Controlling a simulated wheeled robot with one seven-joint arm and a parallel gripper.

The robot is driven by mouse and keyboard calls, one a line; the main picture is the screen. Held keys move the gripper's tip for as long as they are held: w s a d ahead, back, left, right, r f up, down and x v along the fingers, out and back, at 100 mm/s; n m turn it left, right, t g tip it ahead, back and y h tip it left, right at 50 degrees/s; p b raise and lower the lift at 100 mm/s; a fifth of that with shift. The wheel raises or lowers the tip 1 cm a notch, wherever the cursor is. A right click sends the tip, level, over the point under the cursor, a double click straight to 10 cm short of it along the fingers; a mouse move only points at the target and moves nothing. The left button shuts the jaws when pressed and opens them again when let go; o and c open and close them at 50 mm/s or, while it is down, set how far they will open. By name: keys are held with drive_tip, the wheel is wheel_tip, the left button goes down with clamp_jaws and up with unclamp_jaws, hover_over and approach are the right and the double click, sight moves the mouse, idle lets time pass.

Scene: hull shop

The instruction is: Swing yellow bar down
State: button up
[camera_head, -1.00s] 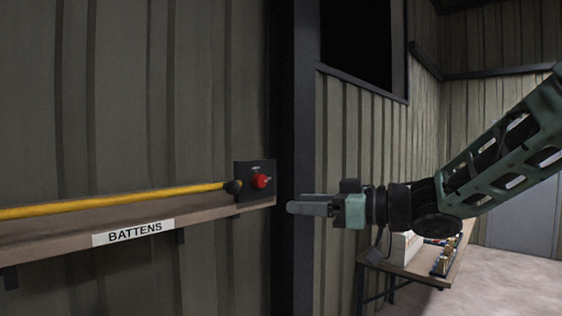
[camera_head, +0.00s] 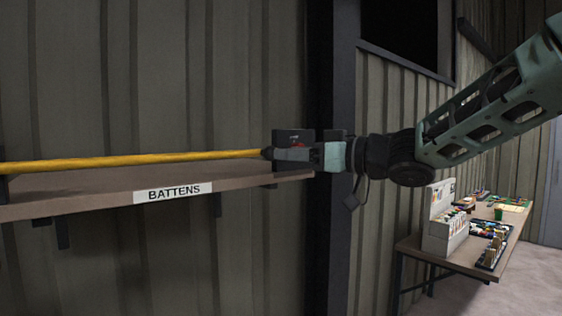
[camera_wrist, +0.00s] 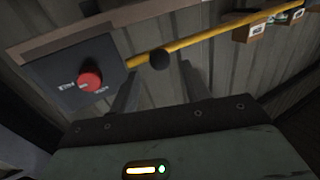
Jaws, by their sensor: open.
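The yellow bar (camera_head: 130,161) lies roughly level above the battens shelf, running left from a dark wall panel. In the wrist view the yellow bar (camera_wrist: 205,37) slants toward the upper right. A black ball knob (camera_wrist: 159,60) is near its panel end. My gripper (camera_head: 276,154) is beside this end in the head view, partly covering the panel. In the wrist view the fingers of my gripper (camera_wrist: 160,84) are apart, with the knob just beyond the gap between them. Nothing is held, and I cannot tell whether a finger touches the bar.
The panel (camera_wrist: 65,90) carries a red button (camera_wrist: 90,82). The brown shelf (camera_head: 100,190) with a BATTENS label juts from the ribbed wall. A dark post (camera_head: 334,240) stands right of it. A workbench (camera_head: 440,255) with boxes and small items is at right.

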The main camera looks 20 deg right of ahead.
drive_tip(key=x, duration=0.3)
drive_tip(key=shift+w+a, duration=0.1)
